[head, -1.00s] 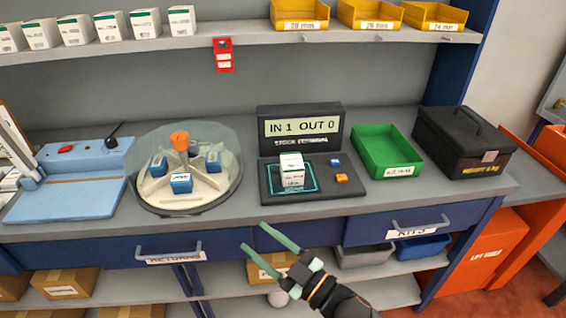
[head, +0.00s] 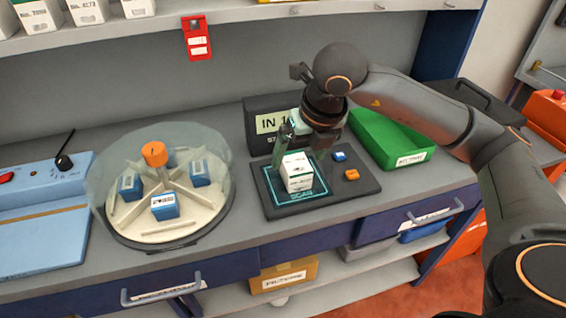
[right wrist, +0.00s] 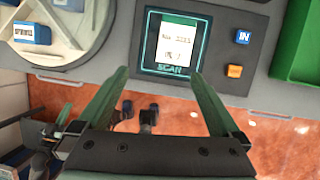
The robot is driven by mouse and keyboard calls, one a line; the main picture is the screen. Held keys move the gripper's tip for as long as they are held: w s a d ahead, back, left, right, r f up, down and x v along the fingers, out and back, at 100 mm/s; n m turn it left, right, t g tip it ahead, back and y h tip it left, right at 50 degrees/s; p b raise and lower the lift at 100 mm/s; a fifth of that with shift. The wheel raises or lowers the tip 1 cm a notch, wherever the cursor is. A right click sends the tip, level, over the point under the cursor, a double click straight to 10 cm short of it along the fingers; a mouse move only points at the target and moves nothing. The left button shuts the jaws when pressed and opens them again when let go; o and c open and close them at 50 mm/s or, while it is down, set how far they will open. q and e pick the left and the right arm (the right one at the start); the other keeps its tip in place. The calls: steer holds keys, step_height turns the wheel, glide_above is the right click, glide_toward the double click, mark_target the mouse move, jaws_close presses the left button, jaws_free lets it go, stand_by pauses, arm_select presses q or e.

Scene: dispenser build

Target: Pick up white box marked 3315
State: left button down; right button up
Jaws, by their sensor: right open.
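A white box (head: 297,173) with a green band and a printed label stands on the scan pad (head: 350,194), inside its lit teal outline. The label's digits are too blurred to read surely. The box also shows in the right wrist view (right wrist: 176,45), ahead of the fingertips and roughly between their lines. My right gripper (head: 301,158) is open and empty, pointing down just above and around the back of the box. Whether a finger touches it I cannot tell. My left gripper is out of view.
The stock terminal (head: 262,122) stands right behind the gripper, partly hidden by it. A blue button (head: 339,156) and an orange button (head: 351,174) sit right of the box. A domed carousel (head: 130,222) is at left, a green bin (head: 370,143) at right.

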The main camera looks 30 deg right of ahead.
mark_target(297, 164)
steer(key=shift+m+h, duration=0.4)
steer(key=shift+h, duration=0.2)
steer(key=w+d+f, duration=0.2)
steer(key=f, duration=0.1)
steer(key=w+d+f, duration=0.1)
steer(key=shift+f, duration=0.2)
steer(key=shift+w+a+p+x, duration=0.15)
steer(key=shift+p+x, duration=0.25)
steer(key=shift+x, duration=1.15)
steer(key=shift+w+a+p+x, duration=0.1)
steer(key=shift+a+p+x, duration=0.2)
steer(key=shift+x, duration=1.3)
steer(key=shift+d+r, duration=0.1)
steer(key=c, duration=1.5)
jaws_close()
steer(key=shift+r, duration=0.1)
